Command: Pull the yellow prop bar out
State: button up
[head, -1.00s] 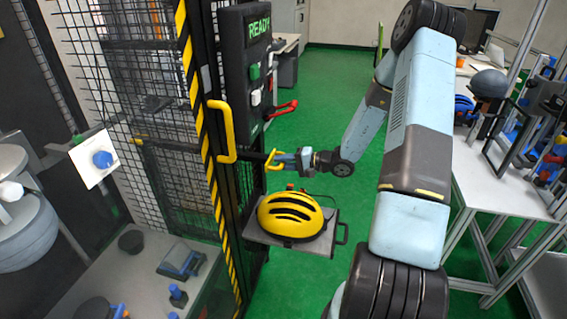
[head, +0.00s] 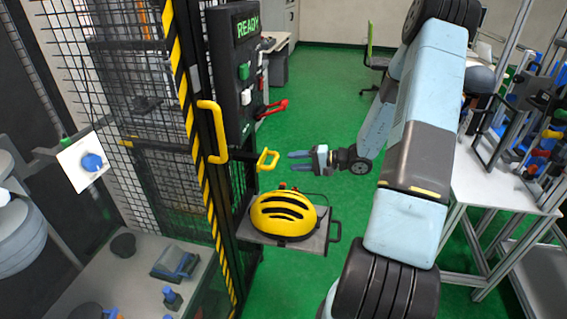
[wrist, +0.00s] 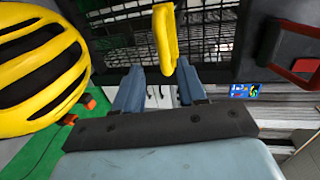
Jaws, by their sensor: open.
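The yellow prop bar shows as a yellow loop handle (head: 268,160) sticking out from the cage's post, on a short dark stub. The rest of the bar is hidden behind the post. My gripper (head: 289,161) is open and empty, to the right of the loop at about its height, with a small gap between them. In the wrist view the loop (wrist: 166,38) stands ahead of my open gripper (wrist: 160,67), roughly in line with the space between the fingers.
A yellow helmet (head: 283,216) sits on a grey shelf (head: 327,213) below my gripper. A larger yellow door handle (head: 217,130) is on the cage left of the loop. A control box (head: 238,85) with a red lever (head: 273,108) is above. Green floor lies clear behind.

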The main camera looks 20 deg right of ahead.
jog(key=v, duration=0.6)
jog(key=shift+s, duration=0.1)
dwell(0.3)
jog(key=s+a+r+n+g+h, duration=0.35)
jog(key=s+a+r, duration=0.25)
jog(key=r, duration=0.2)
jog(key=s+a+r+n+g+h, duration=0.2)
jog(key=s+a+r+g, duration=0.3)
jog(key=r, duration=0.3)
jog(key=s+r+t+h, duration=0.6)
jog(key=s+r+h, duration=0.2)
jog(key=s+r, duration=0.5)
jog(key=s, duration=0.2)
jog(key=shift+s+a+r+n, duration=0.25)
jog(key=shift+s+r+n, duration=0.05)
jog(key=shift+r+n, duration=0.1)
